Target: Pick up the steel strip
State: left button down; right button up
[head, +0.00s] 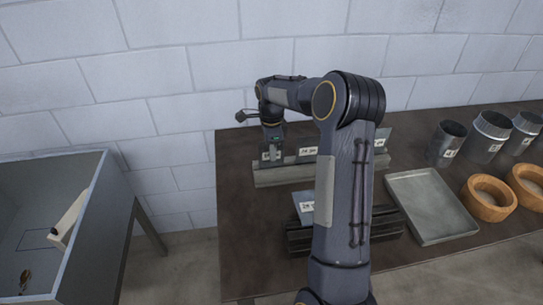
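My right gripper (271,150) points down at the left end of a grey slotted rack (284,176) at the back left of the table. It is small in view, and I cannot tell whether its fingers are apart or closed on anything. Steel strips with white labels stand in the rack. One labelled strip (308,152) is just right of the gripper and another (380,138) is farther right. A label also shows right at the fingers. My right arm hides the rack's middle. My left gripper is not in view.
A dark holder (388,231) with a labelled plate (303,203) lies nearer, partly behind my arm. A grey bin (88,225) stands left, off the dark table (240,240).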

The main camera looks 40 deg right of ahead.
grip_shut()
jog(key=shift+r, duration=0.1)
dwell(0.4)
